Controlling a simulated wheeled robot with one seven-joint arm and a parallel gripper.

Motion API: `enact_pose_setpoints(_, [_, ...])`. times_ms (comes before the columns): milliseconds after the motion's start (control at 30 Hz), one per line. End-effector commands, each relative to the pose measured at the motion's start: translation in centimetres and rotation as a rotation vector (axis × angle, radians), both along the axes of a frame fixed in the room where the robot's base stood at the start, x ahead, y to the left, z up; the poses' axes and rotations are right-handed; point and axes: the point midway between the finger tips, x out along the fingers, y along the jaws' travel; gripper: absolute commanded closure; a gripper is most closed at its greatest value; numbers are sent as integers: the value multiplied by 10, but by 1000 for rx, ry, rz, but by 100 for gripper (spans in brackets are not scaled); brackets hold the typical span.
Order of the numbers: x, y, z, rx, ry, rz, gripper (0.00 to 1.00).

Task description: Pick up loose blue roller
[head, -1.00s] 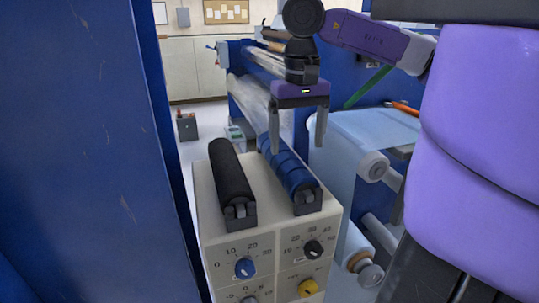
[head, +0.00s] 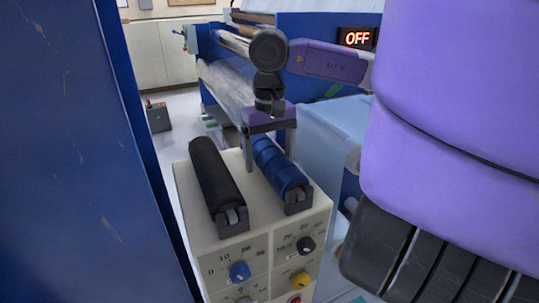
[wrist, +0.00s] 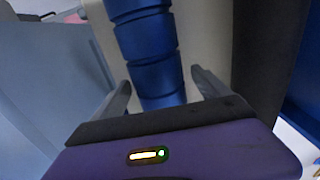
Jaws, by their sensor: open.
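The blue roller (head: 277,169) lies in a dark cradle on top of the cream control box, to the right of a black roller (head: 213,172). My gripper (head: 270,155) is open and hangs over the far part of the blue roller, pointing down. In the wrist view the blue roller (wrist: 150,50) runs between the two open fingers (wrist: 162,90), one on each side. The fingers do not appear closed on it. I cannot tell how far the fingertips reach down beside it.
The cream box (head: 250,232) has several knobs on its front. A blue wall panel (head: 70,160) stands close on the left. A blue machine with film rolls (head: 225,85) is behind, and an OFF sign (head: 357,38) glows at the right.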

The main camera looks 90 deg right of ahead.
Motion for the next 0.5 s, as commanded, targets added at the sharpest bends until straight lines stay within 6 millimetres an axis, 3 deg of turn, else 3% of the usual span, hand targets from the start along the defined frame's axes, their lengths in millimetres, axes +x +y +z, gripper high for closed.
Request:
enact_pose_setpoints(267, [0, 0, -3, -1, 0, -1, 16])
enact_pose_setpoints(500, [0, 0, -3, -1, 0, -1, 63])
